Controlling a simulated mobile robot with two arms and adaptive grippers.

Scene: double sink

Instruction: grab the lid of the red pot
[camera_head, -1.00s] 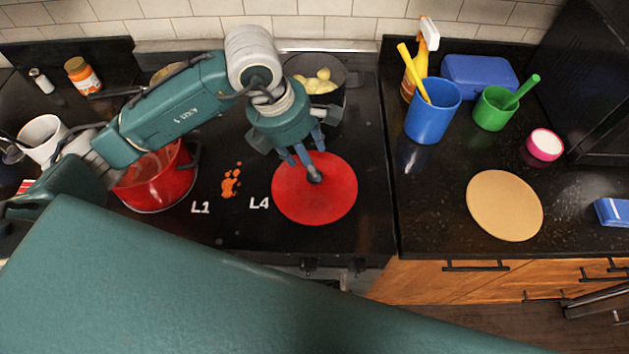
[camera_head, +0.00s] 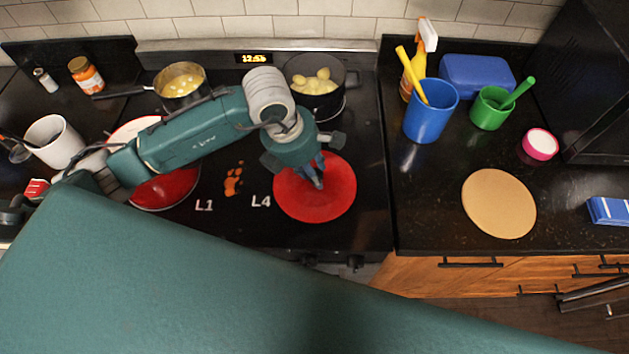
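The round red lid (camera_head: 338,204) lies flat on the black cooktop, right of the L4 mark. My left gripper (camera_head: 317,182) points down over the middle of the lid, with its fingertips at the knob. The fingers hide the knob, and I cannot tell whether they are closed on it. The red pot (camera_head: 165,190) is on the left of the cooktop, partly behind my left arm. My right gripper is not in view.
A pan (camera_head: 180,80) and a dark pot (camera_head: 316,82) of yellowish food stand at the back. A white mug (camera_head: 54,141) is at the left. On the right counter are a blue cup (camera_head: 430,112), a green cup (camera_head: 489,108) and a round board (camera_head: 499,203).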

